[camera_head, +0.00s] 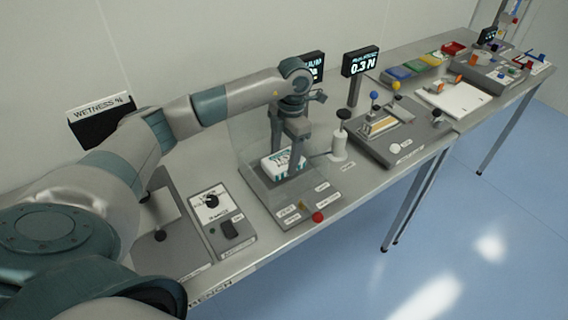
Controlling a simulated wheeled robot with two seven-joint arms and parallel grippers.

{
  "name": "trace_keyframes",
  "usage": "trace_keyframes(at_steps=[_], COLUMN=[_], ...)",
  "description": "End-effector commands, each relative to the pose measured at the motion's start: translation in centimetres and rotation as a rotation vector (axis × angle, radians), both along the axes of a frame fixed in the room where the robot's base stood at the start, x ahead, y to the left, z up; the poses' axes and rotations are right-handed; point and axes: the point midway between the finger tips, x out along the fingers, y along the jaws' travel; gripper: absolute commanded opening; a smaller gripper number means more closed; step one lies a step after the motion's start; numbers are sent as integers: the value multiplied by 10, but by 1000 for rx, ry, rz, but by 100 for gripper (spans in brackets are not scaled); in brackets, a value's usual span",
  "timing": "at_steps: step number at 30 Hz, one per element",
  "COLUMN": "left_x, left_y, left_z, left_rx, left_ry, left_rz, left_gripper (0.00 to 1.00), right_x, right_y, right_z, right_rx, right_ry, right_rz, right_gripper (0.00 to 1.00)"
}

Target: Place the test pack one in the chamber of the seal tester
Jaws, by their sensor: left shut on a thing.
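The test pack (284,164) is a white block with teal markings and dark print. My left gripper (289,148) reaches down from above and is shut on the pack. The pack is at the seal tester (281,197), a grey box with a clear upright panel behind and small labels on its front. The pack appears within the outline of its chamber. I cannot tell whether it touches the chamber floor. My right gripper is not in view.
A white post with a black knob (342,114) stands just right of the tester. A red button (318,216) is at its front right. A display reading 0.3N (360,61) stands behind. Other devices crowd the bench; blue floor (480,220) lies in front.

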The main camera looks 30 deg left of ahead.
Motion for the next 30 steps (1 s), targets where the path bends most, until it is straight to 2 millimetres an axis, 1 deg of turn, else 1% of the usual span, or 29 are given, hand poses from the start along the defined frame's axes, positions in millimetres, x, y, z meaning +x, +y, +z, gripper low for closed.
trace_keyframes(at_steps=[6,9,18,22,23,24,25,30], left_x=[-1,-1,0,0,-1,-1,-1,-1], left_y=[0,0,0,0,0,0,0,0], left_z=[-22,-31,-34,-38,-37,-37,-37,-37], left_rx=[0,1,1,1,1,1,1,1], left_ry=[4,3,1,1,1,1,1,1], left_rz=[1,1,0,0,0,0,0,0], left_gripper=[32,32,32,32,63,73,77,77], right_x=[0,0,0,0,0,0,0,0], right_y=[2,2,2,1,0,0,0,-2], right_z=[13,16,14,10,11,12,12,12], right_rx=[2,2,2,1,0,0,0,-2], right_ry=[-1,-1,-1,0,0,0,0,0], right_rz=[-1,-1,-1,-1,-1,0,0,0], right_gripper=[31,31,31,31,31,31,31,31])
